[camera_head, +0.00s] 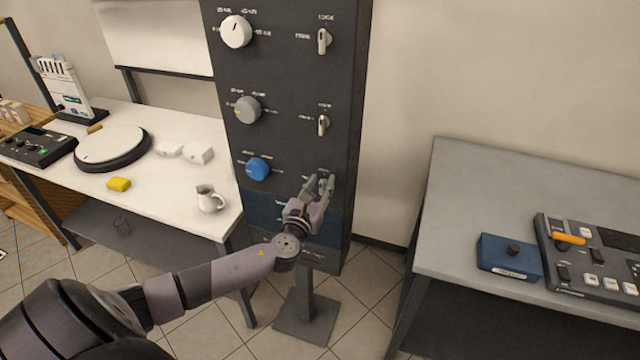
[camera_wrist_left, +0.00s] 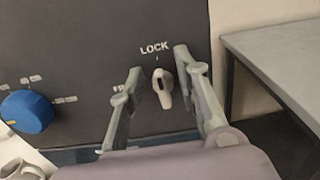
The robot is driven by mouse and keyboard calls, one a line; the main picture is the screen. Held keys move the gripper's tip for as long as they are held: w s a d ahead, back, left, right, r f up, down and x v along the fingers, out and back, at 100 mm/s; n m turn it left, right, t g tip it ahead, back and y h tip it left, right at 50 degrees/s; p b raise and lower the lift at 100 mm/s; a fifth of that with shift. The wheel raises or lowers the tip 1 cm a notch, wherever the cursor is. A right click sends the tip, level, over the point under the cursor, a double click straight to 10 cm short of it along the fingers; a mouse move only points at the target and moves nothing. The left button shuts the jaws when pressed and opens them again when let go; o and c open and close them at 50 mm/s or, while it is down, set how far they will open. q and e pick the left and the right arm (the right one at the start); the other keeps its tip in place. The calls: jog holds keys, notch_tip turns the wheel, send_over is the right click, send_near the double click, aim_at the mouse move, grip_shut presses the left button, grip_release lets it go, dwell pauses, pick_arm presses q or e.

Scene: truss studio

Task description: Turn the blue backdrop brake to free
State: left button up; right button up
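The dark control panel (camera_head: 290,100) stands upright and carries three rows, each with a round knob and a small lever. The blue knob (camera_head: 258,169) is in the lowest row and also shows in the left wrist view (camera_wrist_left: 28,111). The pale brake lever (camera_wrist_left: 162,88) beside it sits under the label LOCK. My left gripper (camera_head: 318,184) is in front of this lever, its fingers open on either side of it in the left wrist view (camera_wrist_left: 160,85). I see a gap on both sides. In the head view the gripper hides most of the lever. My right gripper is out of view.
Above are a grey knob (camera_head: 247,109), a white knob (camera_head: 236,32) and two more levers (camera_head: 323,124). A white table (camera_head: 150,200) with a jug (camera_head: 210,199) is left. A grey table (camera_head: 450,220) with a blue box (camera_head: 509,258) and a console (camera_head: 590,265) is right.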

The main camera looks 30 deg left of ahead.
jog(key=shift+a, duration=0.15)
pick_arm(q)
jog(key=shift+c, duration=1.4)
grip_shut()
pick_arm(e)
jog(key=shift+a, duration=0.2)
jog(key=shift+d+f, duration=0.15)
